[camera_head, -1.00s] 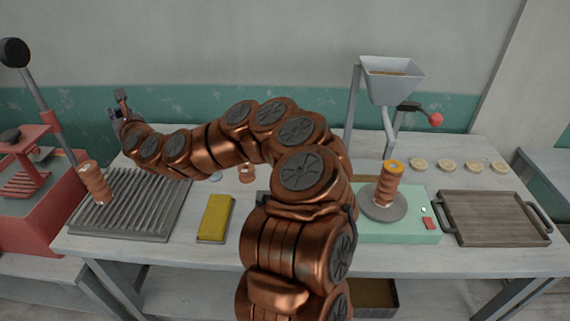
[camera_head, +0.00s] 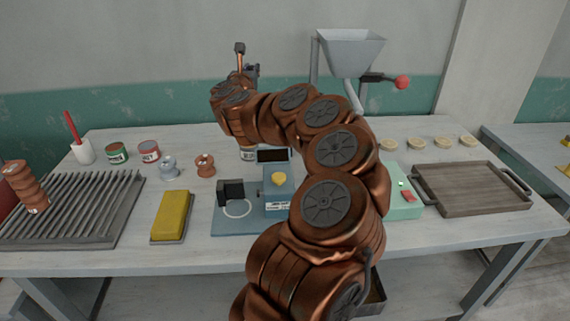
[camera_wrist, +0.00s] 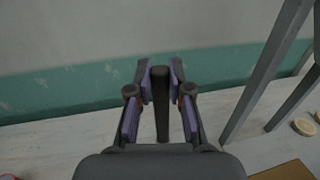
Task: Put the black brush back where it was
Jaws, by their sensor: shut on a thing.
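My gripper (camera_head: 245,70) is raised over the back of the bench, in front of the wall. It is shut on the black brush (camera_head: 239,48), whose dark end sticks up above the fingers with a copper-coloured part below it. In the wrist view the brush is a dark upright bar (camera_wrist: 162,105) between the two fingers (camera_wrist: 162,78). My arm hides part of the bench below and to the right. A white cup (camera_head: 82,152) holding a red-handled tool (camera_head: 70,127) stands at the back left.
A ribbed grey rack (camera_head: 95,215), a yellow block (camera_head: 171,212) and a blue device (camera_head: 240,224) stand along the front. A hopper (camera_head: 349,50) rises right of my gripper; a wooden tray (camera_head: 470,190) lies far right.

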